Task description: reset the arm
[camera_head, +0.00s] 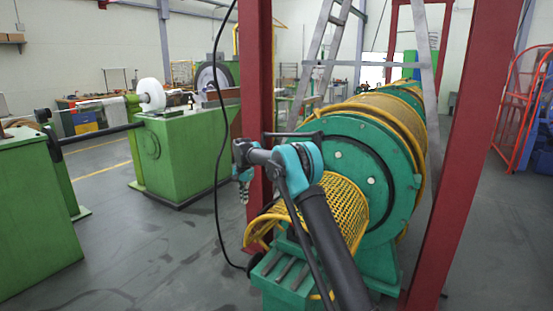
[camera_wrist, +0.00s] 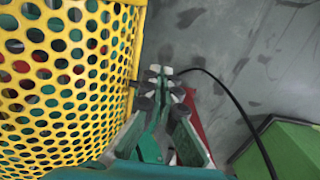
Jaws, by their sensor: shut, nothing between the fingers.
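My gripper (camera_head: 244,190) hangs downward at the end of my bent arm, in front of the green strander and left of its yellow perforated guard (camera_head: 342,205). In the wrist view my gripper (camera_wrist: 163,77) shows its fingertips together with nothing held between them. The yellow guard (camera_wrist: 65,60) fills the left of the wrist view, close beside the fingers. I cannot tell whether the fingers touch it. My arm reaches up from the bottom of the head view and passes in front of the guard.
A red post (camera_head: 256,80) stands behind my gripper, and another red post (camera_head: 470,150) stands at right. A black cable (camera_head: 218,150) hangs left of my gripper. A green machine cabinet (camera_head: 185,150) stands further left. Grey floor (camera_head: 150,245) is open between them.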

